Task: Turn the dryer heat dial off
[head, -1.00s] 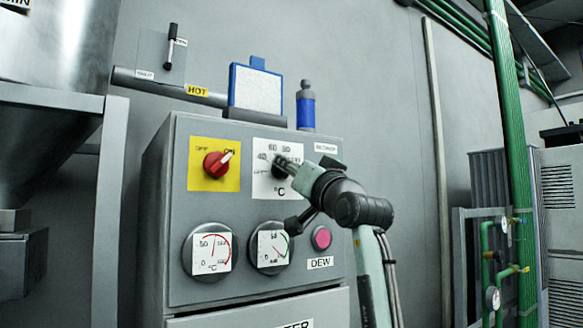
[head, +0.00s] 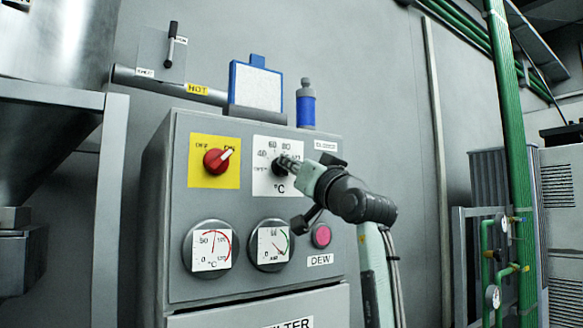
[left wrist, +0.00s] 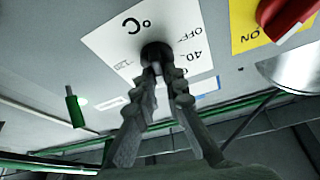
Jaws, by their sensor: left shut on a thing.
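The heat dial is a black knob (head: 278,167) on a white °C plate (head: 262,187) with an OFF mark and numbers, on the grey dryer cabinet's upper front. In the left wrist view the black knob (left wrist: 155,54) sits at the tips of my fingers, and the plate (left wrist: 117,38) appears upside down. My left gripper (head: 287,164) reaches the knob from the right and is shut on it; it also shows in the left wrist view (left wrist: 167,76). The fingers partly cover the knob and scale, so I cannot tell where it points. My right gripper is not in view.
A red switch (head: 216,161) on a yellow ON/OFF plate is left of the dial. Two round gauges (head: 207,276) (head: 284,266) and a pink DEW button (head: 321,235) are below. A blue-framed panel (head: 256,88) and a blue bottle (head: 305,108) stand on top.

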